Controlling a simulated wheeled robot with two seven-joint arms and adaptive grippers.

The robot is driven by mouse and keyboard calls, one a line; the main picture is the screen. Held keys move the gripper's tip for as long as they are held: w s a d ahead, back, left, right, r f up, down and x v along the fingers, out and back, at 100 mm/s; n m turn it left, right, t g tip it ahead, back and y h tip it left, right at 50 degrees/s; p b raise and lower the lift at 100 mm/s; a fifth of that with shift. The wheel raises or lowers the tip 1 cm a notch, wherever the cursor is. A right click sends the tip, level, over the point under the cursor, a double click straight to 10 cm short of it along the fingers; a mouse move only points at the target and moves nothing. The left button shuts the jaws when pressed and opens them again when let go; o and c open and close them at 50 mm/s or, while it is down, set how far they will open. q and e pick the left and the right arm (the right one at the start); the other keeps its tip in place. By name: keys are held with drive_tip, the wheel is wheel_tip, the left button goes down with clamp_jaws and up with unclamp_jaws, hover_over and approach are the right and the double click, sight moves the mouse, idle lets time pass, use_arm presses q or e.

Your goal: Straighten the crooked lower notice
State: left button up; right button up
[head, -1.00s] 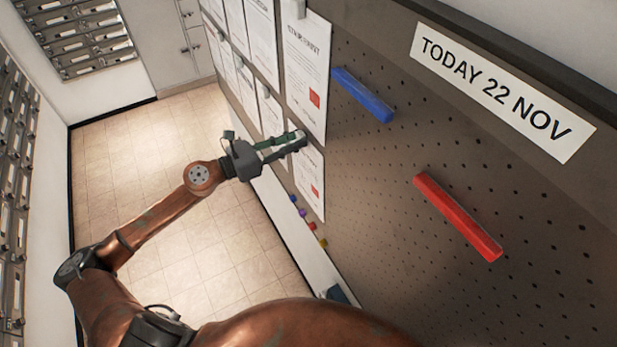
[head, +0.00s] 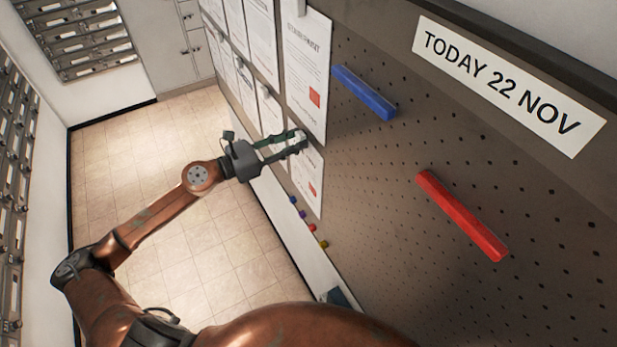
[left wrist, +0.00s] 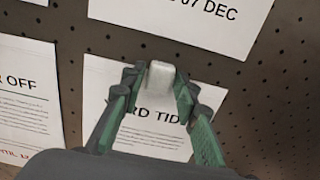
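The lower notice (head: 307,183) hangs on the pegboard below a larger notice (head: 306,80). In the left wrist view the lower notice (left wrist: 104,75) has its top edge nearly parallel to the bottom edge of the upper notice (left wrist: 185,22). A white magnet (left wrist: 161,76) sits near its top edge. My left gripper (head: 302,138) is in front of that edge. In the left wrist view my left gripper (left wrist: 160,85) has its fingers spread, one on each side of the magnet. The fingers hide part of the lettering. My right gripper is not in view.
A blue bar (head: 363,92), a red bar (head: 461,215) and a date sign (head: 509,85) are on the board to the right. Several coloured pieces (head: 312,230) sit on the ledge below. More notices hang to the left. The floor (head: 170,190) is clear.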

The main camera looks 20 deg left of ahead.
use_arm(q)
drive_tip(key=shift+o, duration=1.4)
